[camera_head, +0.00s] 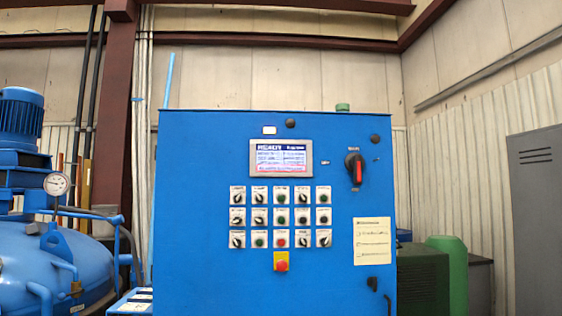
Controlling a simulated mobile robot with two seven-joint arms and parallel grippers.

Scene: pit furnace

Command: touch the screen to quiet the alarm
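A small rectangular screen (281,158) is set in the upper middle of a blue control cabinet (200,150) straight ahead. It is lit, with a dark blue header that seems to read "READY", two columns of small text, and a red-outlined line of text along the bottom. The small text is too blurred to read. Neither of my grippers nor any part of my arms shows in the head view, so nothing of mine is seen touching the screen.
Below the screen are rows of knobs and buttons (281,217) and a red emergency stop (281,266) on a yellow plate. A red-handled rotary switch (355,168) is at right. A blue furnace vessel (45,262) with a gauge (57,184) stands left; a grey locker (536,220) stands right.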

